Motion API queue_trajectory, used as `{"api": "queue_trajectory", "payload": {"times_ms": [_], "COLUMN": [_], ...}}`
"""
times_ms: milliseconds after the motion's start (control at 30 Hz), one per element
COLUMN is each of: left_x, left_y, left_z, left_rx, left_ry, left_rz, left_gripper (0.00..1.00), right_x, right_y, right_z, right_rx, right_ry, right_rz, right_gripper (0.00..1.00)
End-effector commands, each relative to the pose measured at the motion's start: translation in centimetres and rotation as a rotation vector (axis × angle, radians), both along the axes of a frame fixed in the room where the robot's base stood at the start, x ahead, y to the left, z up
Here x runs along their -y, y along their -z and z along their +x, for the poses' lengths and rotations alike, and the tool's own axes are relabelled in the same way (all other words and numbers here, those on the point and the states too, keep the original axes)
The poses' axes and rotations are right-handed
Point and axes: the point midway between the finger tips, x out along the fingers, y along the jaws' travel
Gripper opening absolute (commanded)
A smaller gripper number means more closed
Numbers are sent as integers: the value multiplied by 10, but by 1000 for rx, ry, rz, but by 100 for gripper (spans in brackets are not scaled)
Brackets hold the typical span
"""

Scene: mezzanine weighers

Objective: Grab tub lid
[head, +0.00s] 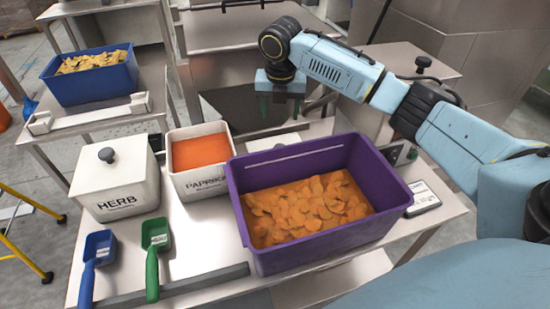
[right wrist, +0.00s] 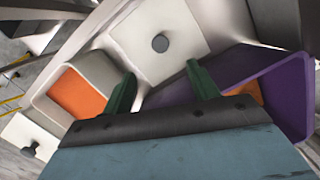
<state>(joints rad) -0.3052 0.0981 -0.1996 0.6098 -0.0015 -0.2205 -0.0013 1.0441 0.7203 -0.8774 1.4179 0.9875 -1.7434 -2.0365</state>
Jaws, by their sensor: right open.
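A square white tub lid (head: 272,141) with a dark round knob lies behind the purple crate, which partly hides it in the head view. In the right wrist view the whole top of the lid (right wrist: 137,48) shows, with its knob near the middle. The paprika tub (head: 203,184), white and lidless with orange powder inside, stands to its left. My right gripper (head: 281,108) is above and behind the lid, pointing down. Its green fingers (right wrist: 162,86) are apart with nothing between them. My left gripper is not in view.
The purple crate (head: 285,157) of orange chips fills the bench's right half. The herb tub (head: 117,178) has its lid on. A blue scoop (head: 96,258) and a green scoop (head: 153,250) lie in front. A blue crate (head: 92,78) stands on another table.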

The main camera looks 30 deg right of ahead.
Motion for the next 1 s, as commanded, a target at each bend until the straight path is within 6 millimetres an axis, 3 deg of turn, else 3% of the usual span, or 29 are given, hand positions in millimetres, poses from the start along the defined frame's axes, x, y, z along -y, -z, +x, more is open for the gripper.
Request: {"api": "queue_trajectory", "payload": {"times_ms": [400,667,1000], "left_x": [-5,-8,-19], "left_y": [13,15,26], "left_z": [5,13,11], "left_rx": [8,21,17], "left_ry": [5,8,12], "left_rz": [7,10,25], "left_gripper": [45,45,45], "right_x": [6,7,8], "right_y": [70,86,131], "right_z": [8,9,13], "right_rx": [-3,-1,-1], "right_ry": [0,0,0], "right_rz": [0,0,-1], "right_gripper": [59,59,59]}}
